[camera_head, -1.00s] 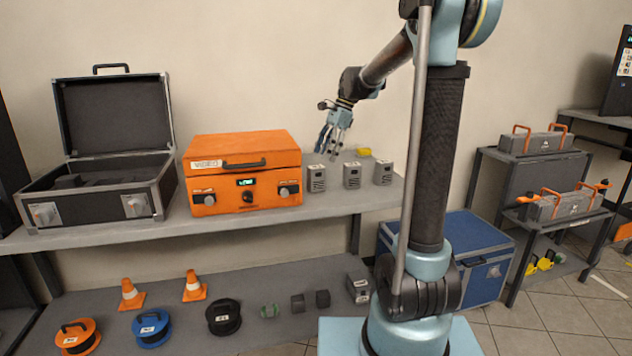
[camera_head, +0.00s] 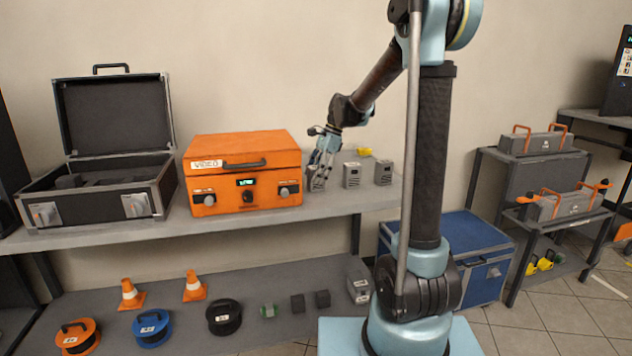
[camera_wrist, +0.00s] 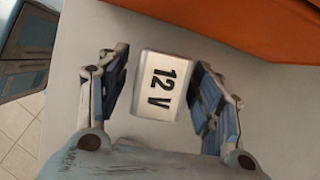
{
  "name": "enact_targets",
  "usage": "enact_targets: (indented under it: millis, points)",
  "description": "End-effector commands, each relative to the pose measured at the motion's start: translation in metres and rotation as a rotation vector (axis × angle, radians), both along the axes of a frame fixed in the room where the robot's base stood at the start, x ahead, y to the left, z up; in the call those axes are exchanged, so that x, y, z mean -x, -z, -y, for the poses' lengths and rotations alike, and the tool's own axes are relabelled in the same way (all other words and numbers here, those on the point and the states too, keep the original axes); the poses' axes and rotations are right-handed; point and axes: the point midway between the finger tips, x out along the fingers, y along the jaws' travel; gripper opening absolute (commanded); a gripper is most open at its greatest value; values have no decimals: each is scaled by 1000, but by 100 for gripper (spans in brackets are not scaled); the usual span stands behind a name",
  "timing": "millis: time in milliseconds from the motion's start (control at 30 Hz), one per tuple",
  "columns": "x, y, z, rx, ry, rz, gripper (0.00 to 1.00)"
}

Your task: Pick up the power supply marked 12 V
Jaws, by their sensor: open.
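The power supply marked 12 V (camera_wrist: 160,87) shows its white top label in the wrist view, between the two spread fingers of my gripper (camera_wrist: 158,98). There is a visible gap on each side of it. In the head view this power supply (camera_head: 316,183) is a small grey box on the upper shelf, just right of the orange case, partly hidden by my gripper (camera_head: 321,165). My gripper points down at it and is open. Two similar grey power supplies stand to its right, one in the middle (camera_head: 352,176) and one further right (camera_head: 383,173); their labels are unreadable here.
The orange VIDEO case (camera_head: 245,175) stands close to the left of the 12 V unit; its edge also shows in the wrist view (camera_wrist: 240,25). A yellow item (camera_head: 365,152) lies behind the power supplies. An open black case (camera_head: 95,185) stands further left.

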Motion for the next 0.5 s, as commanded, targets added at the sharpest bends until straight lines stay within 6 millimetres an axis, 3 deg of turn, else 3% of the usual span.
enact_targets:
  millis: [100, 367, 500]
  points:
    - [0, 0, 0, 0, 0, 0, 60]
    - [0, 0, 0, 0, 0, 0, 3]
    - [0, 0, 0, 0, 0, 0, 3]
